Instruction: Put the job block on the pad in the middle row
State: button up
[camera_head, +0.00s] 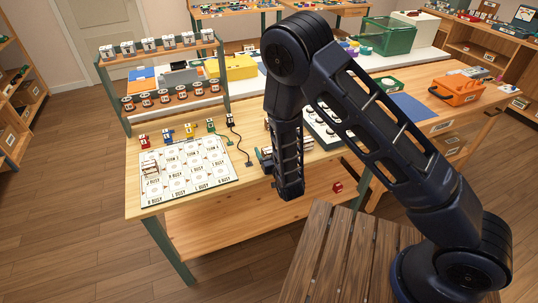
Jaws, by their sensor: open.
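A white board (205,191) with rows of printed pads lies on the near left of the wooden table. Several pads carry words ending in "BUSY". A small pale block with reddish edges (150,168) stands at the board's left side; I cannot read its label or tell whether it is the job block. My dark arm crosses the right half of the view, and its forearm hangs down at the table's front edge, right of the board.
Small red (144,141), blue (168,133), yellow (189,131) and green (211,126) pieces stand behind the board. A two-tier rack (163,73) rises behind them. A red cube (337,187) lies on the lower shelf. An orange case (457,90) stands right.

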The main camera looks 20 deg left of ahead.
aim_at(269, 149)
jog(key=c, duration=1.2)
jog(key=shift+o, duration=0.2)
notch_tip(269, 149, up, 20)
